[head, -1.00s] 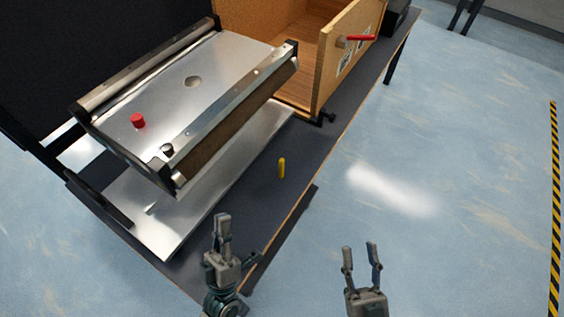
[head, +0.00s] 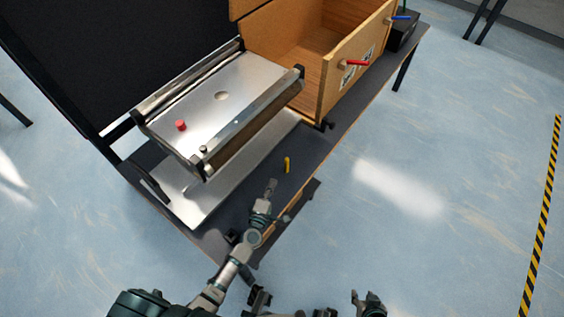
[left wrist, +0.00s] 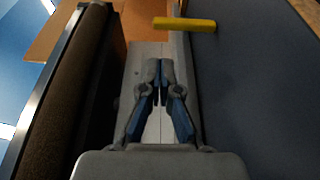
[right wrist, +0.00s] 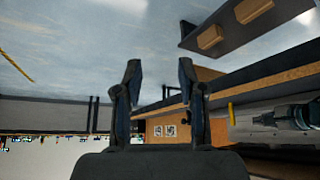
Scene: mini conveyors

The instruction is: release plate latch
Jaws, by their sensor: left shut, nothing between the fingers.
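A small yellow handle (head: 287,164) stands up from the dark tabletop, right of the conveyor and its metal plate. In the left wrist view, it shows as a yellow bar (left wrist: 184,23) beyond the fingertips. My left gripper (head: 271,187) is shut and empty, just short of the yellow handle and apart from it. Its closed fingers (left wrist: 160,68) show in the left wrist view. My right gripper (right wrist: 160,68) is open and empty, low and off the table's side. The yellow handle (right wrist: 231,113) also shows upright in the right wrist view.
The mini conveyor (head: 222,96) with a red button (head: 181,125) stands left of the handle, above a flat metal plate (head: 192,208). A wooden box (head: 343,82) with a red handle (head: 356,63) stands behind.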

